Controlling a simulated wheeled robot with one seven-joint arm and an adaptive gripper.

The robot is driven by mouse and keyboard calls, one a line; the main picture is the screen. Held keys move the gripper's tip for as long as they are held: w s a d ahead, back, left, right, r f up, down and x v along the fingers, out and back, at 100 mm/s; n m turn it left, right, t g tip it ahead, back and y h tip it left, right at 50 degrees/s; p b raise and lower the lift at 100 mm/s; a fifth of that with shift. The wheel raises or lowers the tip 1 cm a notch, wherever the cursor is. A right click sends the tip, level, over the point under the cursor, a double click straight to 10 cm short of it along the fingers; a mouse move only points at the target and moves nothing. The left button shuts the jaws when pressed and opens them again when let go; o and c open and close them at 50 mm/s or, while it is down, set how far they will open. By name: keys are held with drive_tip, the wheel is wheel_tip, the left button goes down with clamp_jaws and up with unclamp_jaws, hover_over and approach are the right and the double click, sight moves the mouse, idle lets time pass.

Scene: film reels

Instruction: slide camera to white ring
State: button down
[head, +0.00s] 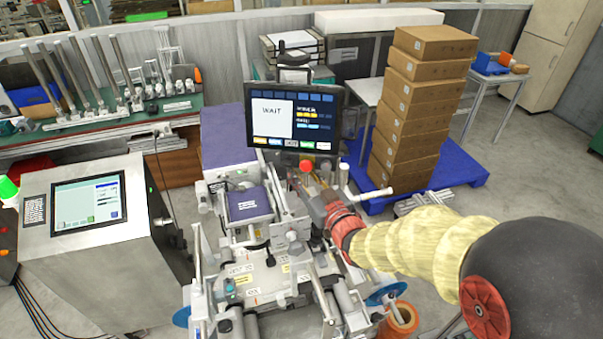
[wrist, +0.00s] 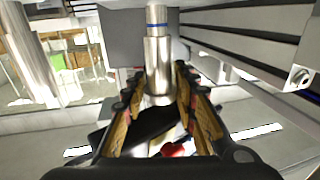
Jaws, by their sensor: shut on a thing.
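My gripper (wrist: 151,95) is shut on a shiny metal cylinder (wrist: 158,70) with a blue band near its top in the wrist view. The cylinder stands between the two fingers. It may be the camera or its mount; I cannot tell. A black part and a small red part (wrist: 176,149) show lower between the fingers. In the head view my gripper (head: 314,197) reaches into the middle of the machine (head: 262,283), below the "WAIT" screen. The held part is too small and hidden to make out there. I cannot make out a white ring in either view.
A red knob (head: 306,165) stands close behind my gripper. The monitor (head: 293,117) rises behind it. Metal rails (wrist: 250,45) run along the right in the wrist view. A control cabinet (head: 95,245) stands left, and stacked cardboard boxes (head: 412,110) stand on a blue pallet.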

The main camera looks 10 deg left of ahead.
idle(0.3)
wheel_tip(320, 180, down, 5)
drive_tip(key=b, duration=0.4)
drive_tip(key=shift+r, duration=0.1)
drive_tip(key=c, duration=1.6)
unclamp_jaws()
drive_tip(key=shift+r, duration=0.15)
drive_tip(key=shift+c, duration=0.2)
drive_tip(key=shift+s+d, duration=0.1)
drive_tip(key=shift+s, duration=0.05)
drive_tip(key=v, duration=1.1)
drive_tip(key=shift+s+d, duration=0.2)
drive_tip(key=shift+s, duration=0.05)
